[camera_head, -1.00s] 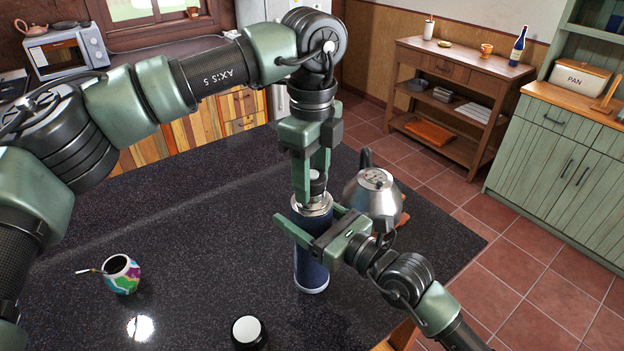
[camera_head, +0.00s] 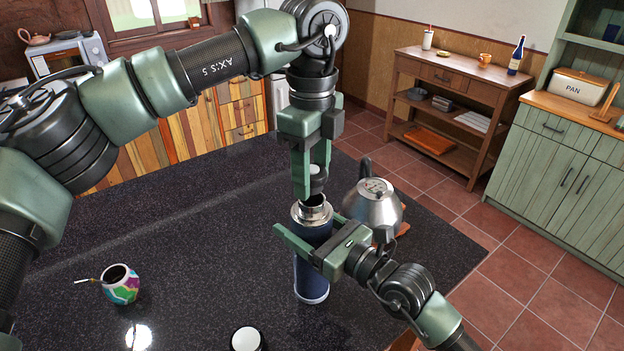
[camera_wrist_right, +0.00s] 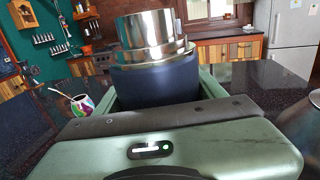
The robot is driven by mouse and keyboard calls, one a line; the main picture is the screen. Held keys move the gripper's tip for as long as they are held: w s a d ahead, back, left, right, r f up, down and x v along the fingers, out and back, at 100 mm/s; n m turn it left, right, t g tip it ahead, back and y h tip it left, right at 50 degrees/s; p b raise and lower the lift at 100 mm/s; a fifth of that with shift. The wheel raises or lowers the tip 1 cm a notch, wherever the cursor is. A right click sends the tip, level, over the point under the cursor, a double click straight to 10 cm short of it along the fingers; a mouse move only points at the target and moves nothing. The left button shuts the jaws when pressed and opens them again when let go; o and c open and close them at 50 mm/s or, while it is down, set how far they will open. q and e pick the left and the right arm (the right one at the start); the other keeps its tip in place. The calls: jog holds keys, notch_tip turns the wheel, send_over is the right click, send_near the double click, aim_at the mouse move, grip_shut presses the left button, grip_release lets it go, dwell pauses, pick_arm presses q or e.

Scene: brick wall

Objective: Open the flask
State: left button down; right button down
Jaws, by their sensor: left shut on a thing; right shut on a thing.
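The dark blue flask (camera_head: 311,278) stands upright on the black countertop, with a silver neck (camera_head: 312,210). Its neck and blue body also fill the middle of the right wrist view (camera_wrist_right: 152,60). My right gripper (camera_head: 300,238) is shut around the upper body of the flask. A black cap with a white top (camera_head: 246,340) sits on the counter at the front.
A silver kettle (camera_head: 372,205) stands close behind the flask, to its right. A colourful mate cup (camera_head: 120,285) with a straw stands at the left. The black countertop (camera_head: 200,240) between cup and flask is clear.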

pick_arm(q)
notch_tip(320, 180, up, 2)
jog(key=shift+r, duration=0.25)
pick_arm(e)
jog(key=shift+c, duration=0.6)
grip_release()
pick_arm(q)
notch_tip(320, 180, down, 4)
jog(key=b, duration=0.3)
jog(key=shift+r+b, duration=0.15)
jog(key=shift+b, duration=0.2)
pick_arm(e)
jog(key=v, duration=1.2)
